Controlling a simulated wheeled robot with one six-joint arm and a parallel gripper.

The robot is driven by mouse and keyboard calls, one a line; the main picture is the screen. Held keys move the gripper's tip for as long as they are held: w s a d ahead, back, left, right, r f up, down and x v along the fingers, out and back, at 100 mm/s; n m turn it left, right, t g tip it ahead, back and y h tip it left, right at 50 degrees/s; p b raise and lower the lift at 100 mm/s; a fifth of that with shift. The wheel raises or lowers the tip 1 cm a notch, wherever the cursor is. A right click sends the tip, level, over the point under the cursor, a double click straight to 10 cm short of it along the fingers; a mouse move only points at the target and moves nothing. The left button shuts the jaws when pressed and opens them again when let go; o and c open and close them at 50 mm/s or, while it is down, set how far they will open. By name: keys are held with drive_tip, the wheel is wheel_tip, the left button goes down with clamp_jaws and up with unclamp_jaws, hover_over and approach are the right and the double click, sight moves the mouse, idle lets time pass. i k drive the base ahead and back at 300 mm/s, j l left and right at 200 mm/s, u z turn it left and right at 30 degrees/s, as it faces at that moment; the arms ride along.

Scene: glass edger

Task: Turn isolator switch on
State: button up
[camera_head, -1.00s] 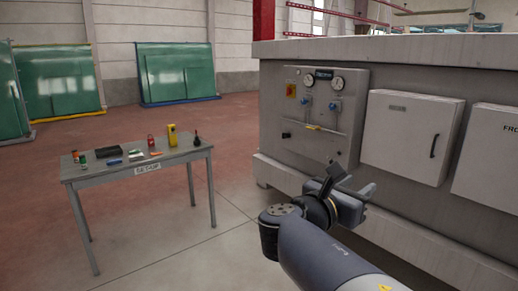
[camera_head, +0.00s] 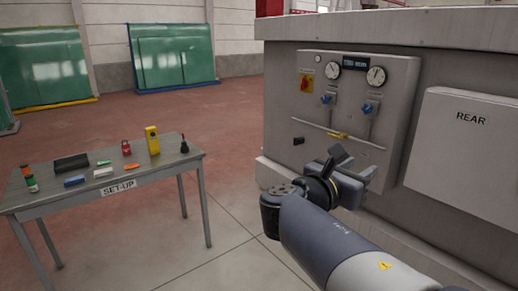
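The isolator switch (camera_head: 306,84) is a small red rotary handle on a yellow plate. It sits at the upper left of the grey control panel (camera_head: 392,130) on the machine's side. The handle's exact angle is too small to read. My gripper (camera_head: 370,173) is below and to the right of the switch in the picture, in front of the panel's lower part, and well apart from the switch. I see it from behind, and its fingertips are not clear enough to show whether they are apart. No held object shows.
The panel also carries two round gauges (camera_head: 376,76), blue valve knobs (camera_head: 326,99), a yellow lever (camera_head: 338,135) and a black knob (camera_head: 298,141). A white REAR cabinet (camera_head: 455,150) is at right. A SET-UP table (camera_head: 150,178) with small items stands at left. Floor between is clear.

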sight(303, 83)
drive_tip(key=i, duration=1.75)
drive_tip(key=i+j+z, duration=0.1)
drive_tip(key=i, duration=1.7)
